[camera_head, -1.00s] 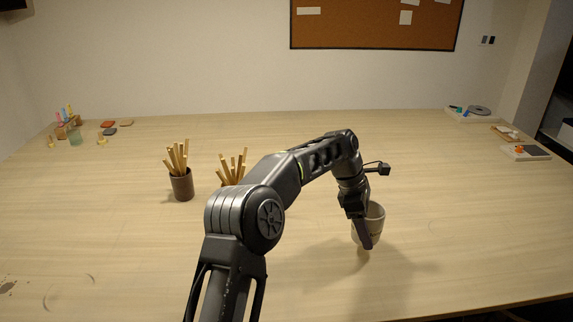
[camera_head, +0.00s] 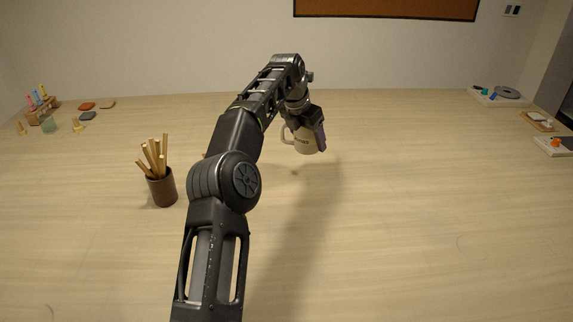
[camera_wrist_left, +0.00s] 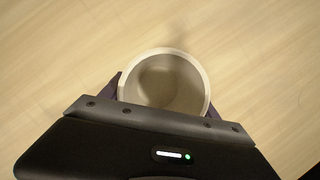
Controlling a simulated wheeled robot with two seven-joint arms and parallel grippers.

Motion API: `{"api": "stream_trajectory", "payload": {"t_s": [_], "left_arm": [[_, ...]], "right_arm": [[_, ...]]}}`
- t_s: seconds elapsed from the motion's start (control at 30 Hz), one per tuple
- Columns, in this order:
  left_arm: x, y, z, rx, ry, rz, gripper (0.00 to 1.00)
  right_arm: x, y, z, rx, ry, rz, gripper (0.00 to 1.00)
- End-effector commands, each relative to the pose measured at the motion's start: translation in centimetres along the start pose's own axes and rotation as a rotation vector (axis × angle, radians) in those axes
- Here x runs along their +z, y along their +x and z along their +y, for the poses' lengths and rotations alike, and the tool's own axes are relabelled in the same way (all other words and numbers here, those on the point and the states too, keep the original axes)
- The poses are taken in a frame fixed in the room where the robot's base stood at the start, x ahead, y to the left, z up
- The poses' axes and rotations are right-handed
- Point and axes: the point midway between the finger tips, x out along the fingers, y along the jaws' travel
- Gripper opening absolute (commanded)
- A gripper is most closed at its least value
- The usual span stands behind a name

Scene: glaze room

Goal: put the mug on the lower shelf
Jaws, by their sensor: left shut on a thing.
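A pale mug (camera_head: 305,141) with its handle toward the left is in my left gripper (camera_head: 316,138), held above the table with a shadow below it. In the left wrist view the mug (camera_wrist_left: 163,82) is seen from above, its round mouth open and its inside empty. The fingers (camera_wrist_left: 112,88) of my left gripper are shut on it, one at each side. No shelf shows in these frames. My right gripper is not in view.
A brown cup of wooden sticks (camera_head: 161,188) stands at the left on the wide table (camera_head: 400,220). Small coloured items sit at the far left. Trays (camera_head: 497,97) with small objects lie at the far right. The table's middle and right are clear.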

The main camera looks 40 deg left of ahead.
Motion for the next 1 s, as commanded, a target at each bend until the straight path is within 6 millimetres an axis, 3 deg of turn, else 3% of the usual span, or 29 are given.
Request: {"api": "stream_trajectory", "payload": {"t_s": [0.47,0.8,1.0], "left_arm": [[0.0,0.1,0.0,-0.001,0.002,-0.001,0.15],[-2.1,4.7,0.0,-0.002,0.002,0.001,0.15],[-2.4,5.7,0.0,0.0,0.001,-0.002,0.15]], "right_arm": [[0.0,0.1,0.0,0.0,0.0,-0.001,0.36],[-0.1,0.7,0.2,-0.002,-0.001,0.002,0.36],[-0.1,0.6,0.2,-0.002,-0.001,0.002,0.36]]}}
